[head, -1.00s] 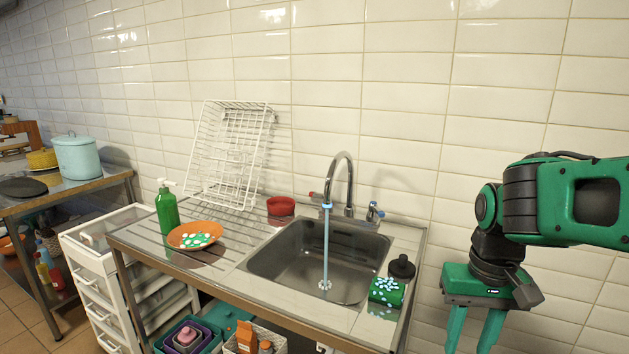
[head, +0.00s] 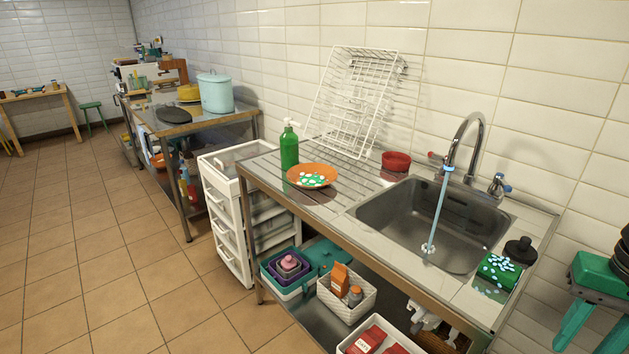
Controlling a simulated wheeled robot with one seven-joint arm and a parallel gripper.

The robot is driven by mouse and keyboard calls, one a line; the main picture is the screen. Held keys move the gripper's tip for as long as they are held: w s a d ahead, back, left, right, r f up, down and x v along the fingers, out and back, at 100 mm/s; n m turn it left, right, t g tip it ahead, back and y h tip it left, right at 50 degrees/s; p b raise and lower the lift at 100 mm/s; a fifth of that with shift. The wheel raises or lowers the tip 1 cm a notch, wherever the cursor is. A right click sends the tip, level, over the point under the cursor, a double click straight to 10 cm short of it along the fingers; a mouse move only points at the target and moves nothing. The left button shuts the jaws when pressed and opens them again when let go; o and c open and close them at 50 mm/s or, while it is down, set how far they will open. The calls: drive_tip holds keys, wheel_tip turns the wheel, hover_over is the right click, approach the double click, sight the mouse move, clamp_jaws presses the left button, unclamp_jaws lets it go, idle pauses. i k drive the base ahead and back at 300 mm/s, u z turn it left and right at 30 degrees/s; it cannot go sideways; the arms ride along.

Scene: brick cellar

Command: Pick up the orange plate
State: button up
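The orange plate (head: 312,176) lies on the ribbed drainboard left of the sink, near the counter's front edge. White and green spots cover its middle. My gripper (head: 586,338) shows at the right edge of the head view, partly cut off, with its green fingers apart and nothing seen between them. It is far to the right of the plate, beyond the sink.
A green bottle (head: 289,147) stands just behind the plate. A white wire rack (head: 352,105) leans on the wall. A green sponge (head: 498,270) lies at right. The floor at left is clear.

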sight(309, 175)
drive_tip(key=k, duration=1.3)
drive_tip(key=u, duration=0.65)
drive_tip(key=i, duration=1.8)
drive_tip(key=z, duration=0.45)
